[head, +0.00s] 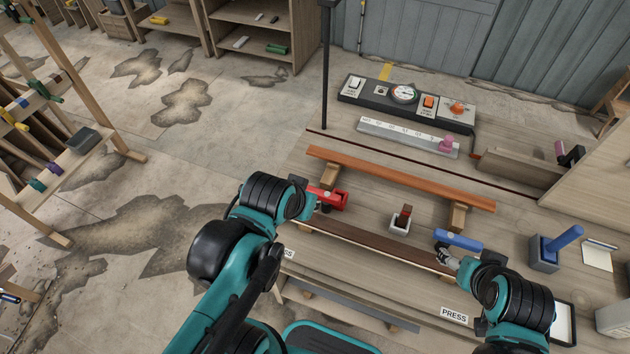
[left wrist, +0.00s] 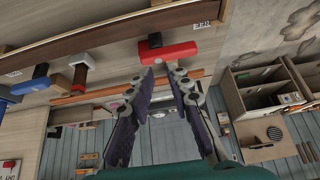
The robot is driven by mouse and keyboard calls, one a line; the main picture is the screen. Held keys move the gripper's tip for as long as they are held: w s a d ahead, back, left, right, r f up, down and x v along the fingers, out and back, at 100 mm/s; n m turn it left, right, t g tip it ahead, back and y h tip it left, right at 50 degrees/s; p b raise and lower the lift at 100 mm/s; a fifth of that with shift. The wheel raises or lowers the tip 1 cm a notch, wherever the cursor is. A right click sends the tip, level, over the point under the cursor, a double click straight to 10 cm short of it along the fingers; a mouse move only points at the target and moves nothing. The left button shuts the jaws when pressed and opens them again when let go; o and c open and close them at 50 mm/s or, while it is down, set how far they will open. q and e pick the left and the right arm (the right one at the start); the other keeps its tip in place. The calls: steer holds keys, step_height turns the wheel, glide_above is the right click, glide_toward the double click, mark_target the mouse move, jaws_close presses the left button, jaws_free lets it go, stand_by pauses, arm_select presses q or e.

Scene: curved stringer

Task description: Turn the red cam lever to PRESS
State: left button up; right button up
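The red cam lever (head: 328,198) sits at the left end of the dark wooden strip (head: 380,246) on the bench. In the left wrist view the red lever (left wrist: 168,53) lies across the picture just beyond my left fingertips, with a black knob beside it. My left gripper (left wrist: 162,72) is open and empty, its two fingers apart; in the head view my own wrist hides it. A label ending in "SS" (head: 288,254), partly hidden, is near this lever. My right gripper (head: 447,257) is beside the blue lever (head: 458,240); I cannot tell whether it touches it.
A PRESS label (head: 453,314) is on the front right of the bench. An orange-brown strip (head: 400,178) runs behind on wooden blocks. A control panel (head: 408,104) with a gauge is at the back.

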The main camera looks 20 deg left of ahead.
arm_select(q)
steer(key=w+r+g, duration=0.1)
steer(key=w, duration=0.2)
steer(key=w+a+r+g+p, duration=0.1)
steer(key=w+r, duration=0.1)
steer(key=w, duration=0.1)
steer(key=w+r+g+p, duration=0.1)
steer(key=w+g, duration=0.1)
steer(key=w, duration=0.2)
steer(key=shift+w+a+r, duration=0.1)
steer(key=shift+a+r, duration=0.15)
steer(key=shift+a, duration=0.1)
jaws_close()
steer(key=w+a+f+g+p, duration=0.2)
steer(key=w+f+g, duration=0.3)
steer(key=w, duration=0.6)
steer(key=shift+a+f, duration=0.2)
steer(key=shift+a, duration=0.25)
steer(key=s+f+b, duration=0.1)
steer(key=s+f, duration=0.1)
steer(key=f, duration=0.1)
steer(key=s+f+b, duration=0.1)
steer(key=f, duration=0.2)
steer(key=s+f+b, duration=0.1)
steer(key=s+f, duration=0.1)
steer(key=f, duration=0.1)
steer(key=shift+s+f+b, duration=0.35)
steer(key=shift+b, duration=0.05)
steer(key=shift+s, duration=0.4)
